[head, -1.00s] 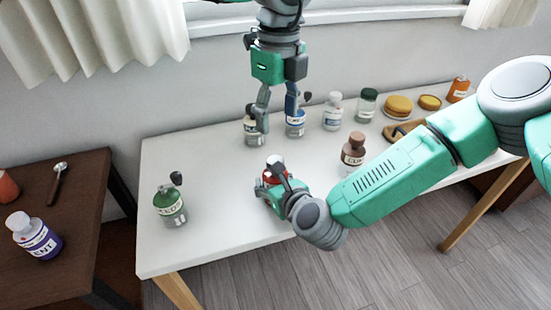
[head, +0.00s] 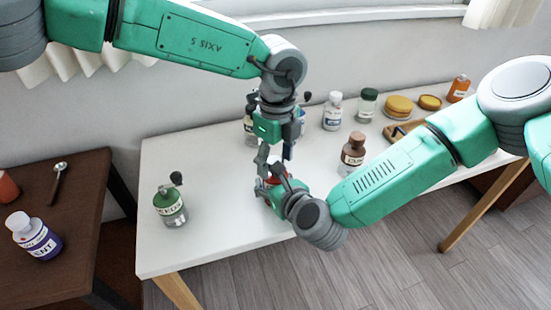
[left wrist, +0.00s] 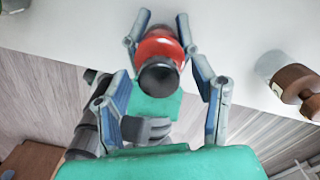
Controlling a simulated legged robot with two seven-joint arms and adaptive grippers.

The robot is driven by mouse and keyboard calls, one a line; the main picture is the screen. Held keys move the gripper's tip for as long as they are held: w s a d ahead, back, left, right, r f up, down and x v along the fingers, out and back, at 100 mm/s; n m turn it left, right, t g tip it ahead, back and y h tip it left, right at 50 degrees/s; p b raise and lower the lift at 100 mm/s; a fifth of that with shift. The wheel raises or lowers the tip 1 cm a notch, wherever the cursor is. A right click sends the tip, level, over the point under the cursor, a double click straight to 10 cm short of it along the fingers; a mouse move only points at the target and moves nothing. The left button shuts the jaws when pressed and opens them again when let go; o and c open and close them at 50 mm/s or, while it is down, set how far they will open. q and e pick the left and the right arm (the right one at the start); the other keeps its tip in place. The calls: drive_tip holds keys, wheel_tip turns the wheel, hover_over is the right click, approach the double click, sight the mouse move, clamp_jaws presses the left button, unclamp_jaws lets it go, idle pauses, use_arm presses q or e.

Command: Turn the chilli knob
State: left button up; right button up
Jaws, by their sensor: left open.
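A red jar (left wrist: 160,46) with a dark round knob (left wrist: 159,77) on top shows between my left fingers in the left wrist view. I take it as the chilli one; its label is not readable. In the head view the red jar (head: 268,181) is mostly hidden by my grippers, near the table's front edge. My right gripper (head: 273,186) is closed around it low down. My left gripper (head: 274,168) points down just above, open, its fingers on either side of the jar and knob. I cannot tell whether they touch it.
On the white table (head: 225,235), a green grinder (head: 170,207) stands at left and a brown-capped bottle (head: 353,153) at right. Several jars stand behind, two partly hidden by my left gripper. A dark side table (head: 75,215) holds a purple bottle (head: 36,238).

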sight(275, 159)
use_arm(q)
drive_tip(key=c, duration=1.2)
drive_tip(key=shift+o, duration=0.2)
drive_tip(key=m, duration=0.5)
drive_tip(key=shift+m, duration=0.4)
drive_tip(key=o, duration=1.2)
drive_tip(key=shift+c, duration=0.2)
drive_tip(key=shift+r, duration=0.15)
wheel_tip(275, 159, up, 12)
drive_tip(key=shift+w, duration=0.15)
